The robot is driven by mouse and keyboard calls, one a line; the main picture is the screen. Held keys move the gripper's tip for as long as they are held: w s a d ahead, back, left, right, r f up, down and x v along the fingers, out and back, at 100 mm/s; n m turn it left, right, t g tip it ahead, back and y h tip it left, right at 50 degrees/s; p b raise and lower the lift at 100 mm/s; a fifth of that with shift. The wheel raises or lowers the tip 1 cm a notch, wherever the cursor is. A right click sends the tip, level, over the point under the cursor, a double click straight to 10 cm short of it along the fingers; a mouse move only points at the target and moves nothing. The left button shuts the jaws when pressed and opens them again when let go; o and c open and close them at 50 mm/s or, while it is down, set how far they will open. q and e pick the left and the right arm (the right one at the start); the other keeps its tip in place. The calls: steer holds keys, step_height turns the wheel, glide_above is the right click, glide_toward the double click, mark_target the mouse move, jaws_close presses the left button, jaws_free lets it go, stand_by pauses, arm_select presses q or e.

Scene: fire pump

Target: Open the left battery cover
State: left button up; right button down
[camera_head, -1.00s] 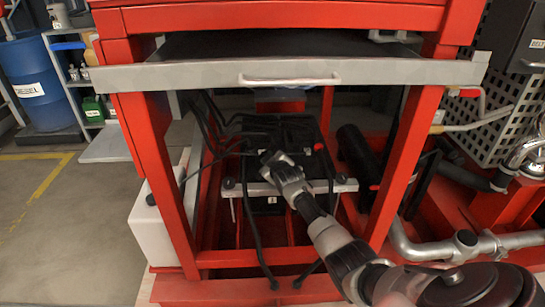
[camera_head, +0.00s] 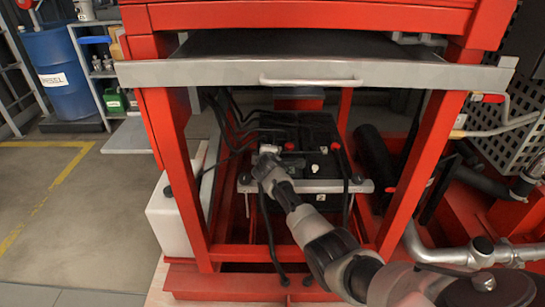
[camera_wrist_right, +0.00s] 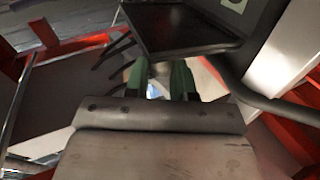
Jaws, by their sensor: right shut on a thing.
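The black battery (camera_head: 318,165) sits low inside the red frame, with a light clamp bar across its front. Two small red caps show on its top, one left (camera_head: 290,147) and one right (camera_head: 335,147). My right gripper (camera_head: 266,158) reaches in from the lower right to the battery's left part. Its green fingers (camera_wrist_right: 160,78) are shut on what looks like the left battery cover, mostly hidden by the fingers. A small pale piece (camera_head: 268,149) shows at the fingertips. In the right wrist view a dark flat panel (camera_wrist_right: 180,30) lies just beyond the fingers. My left gripper is out of view.
A grey tray with a handle (camera_head: 310,82) spans the frame above the battery. Red posts (camera_head: 170,150) stand at both sides. Black cables (camera_head: 235,120) run left of the battery. A white box (camera_head: 180,220) stands outside the left post.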

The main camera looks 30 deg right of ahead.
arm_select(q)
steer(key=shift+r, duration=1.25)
arm_select(e)
steer(key=shift+w+a+f+n+g+h, duration=0.2)
steer(key=shift+w+a+n+g+h, duration=0.1)
steer(key=shift+a+n, duration=0.2)
steer(key=c, duration=1)
jaws_free()
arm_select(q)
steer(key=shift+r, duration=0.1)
arm_select(e)
steer(key=shift+s+r, duration=0.1)
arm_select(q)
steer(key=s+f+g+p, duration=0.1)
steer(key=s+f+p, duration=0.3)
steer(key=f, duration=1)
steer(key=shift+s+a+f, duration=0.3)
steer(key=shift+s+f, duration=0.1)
arm_select(e)
steer(key=v, duration=1)
steer(key=shift+s+a, duration=0.2)
steer(key=shift+s, duration=0.1)
